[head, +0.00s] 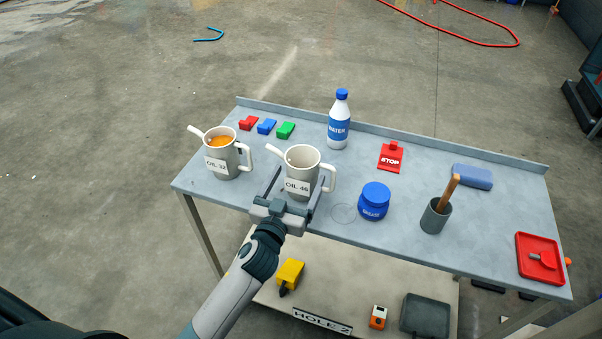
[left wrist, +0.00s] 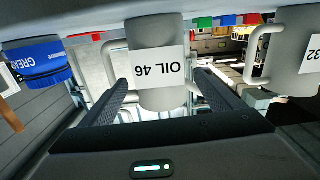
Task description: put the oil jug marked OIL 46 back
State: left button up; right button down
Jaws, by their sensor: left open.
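The oil jug marked OIL 46 (head: 303,160) stands upright on the grey table (head: 240,195), its spout to the left and its handle to the right. No oil shows in its open top. My left gripper (head: 294,190) is open at the front of this jug, with one finger on each side of it. In the left wrist view the OIL 46 jug (left wrist: 158,60) appears upside down between the two fingers (left wrist: 165,95). I cannot tell whether the fingers touch it. My right gripper is not in view.
The OIL 32 jug (head: 222,155) with orange oil stands close on the left. A blue grease jar (head: 374,201) stands on the right, beside a thin ring mark (head: 343,213). A water bottle (head: 340,120) and coloured blocks (head: 266,126) are behind. A grey cup (head: 435,218) stands further right.

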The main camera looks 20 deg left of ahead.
pick_arm(q)
jog(key=s+b, duration=0.1)
jog(key=s, duration=0.6)
jog(key=shift+s+a+b, duration=0.15)
jog(key=shift+s+b, duration=0.2)
jog(key=shift+s, duration=0.05)
